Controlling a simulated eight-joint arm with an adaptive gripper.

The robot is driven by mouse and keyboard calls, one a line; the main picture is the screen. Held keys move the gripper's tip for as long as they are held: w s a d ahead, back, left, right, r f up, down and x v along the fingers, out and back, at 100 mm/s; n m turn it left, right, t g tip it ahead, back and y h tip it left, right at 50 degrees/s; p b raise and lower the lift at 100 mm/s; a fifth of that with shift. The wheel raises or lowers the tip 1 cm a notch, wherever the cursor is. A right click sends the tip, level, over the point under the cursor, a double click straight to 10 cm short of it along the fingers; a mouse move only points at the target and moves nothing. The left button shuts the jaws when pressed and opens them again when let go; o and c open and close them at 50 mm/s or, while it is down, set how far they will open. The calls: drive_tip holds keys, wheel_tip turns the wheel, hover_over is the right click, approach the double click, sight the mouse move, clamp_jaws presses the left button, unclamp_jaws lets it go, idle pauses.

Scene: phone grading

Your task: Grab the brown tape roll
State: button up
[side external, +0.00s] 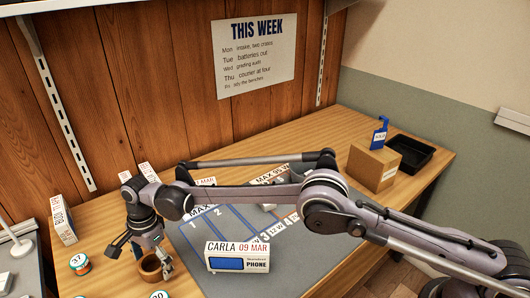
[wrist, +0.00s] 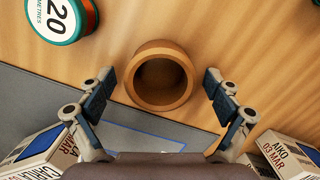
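The brown tape roll (wrist: 160,76) lies on the wooden bench with its round hole facing up in the wrist view. In the side external view the roll (side external: 151,267) shows near the front left, partly behind my gripper. My gripper (wrist: 159,92) is open, with one finger on each side of the roll and clear space between each finger and the roll. In the side external view my gripper (side external: 143,256) points down close at the roll. Its exact height above the bench is hard to tell.
Labelled phone boxes flank my gripper: CARLA (side external: 238,257) and AIKO (wrist: 285,156). The grey mat (side external: 205,283) lies beside the roll. Bare wood lies beyond the roll.

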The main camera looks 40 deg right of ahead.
drive_tip(key=c, duration=0.9)
drive_tip(key=shift+c, duration=0.2)
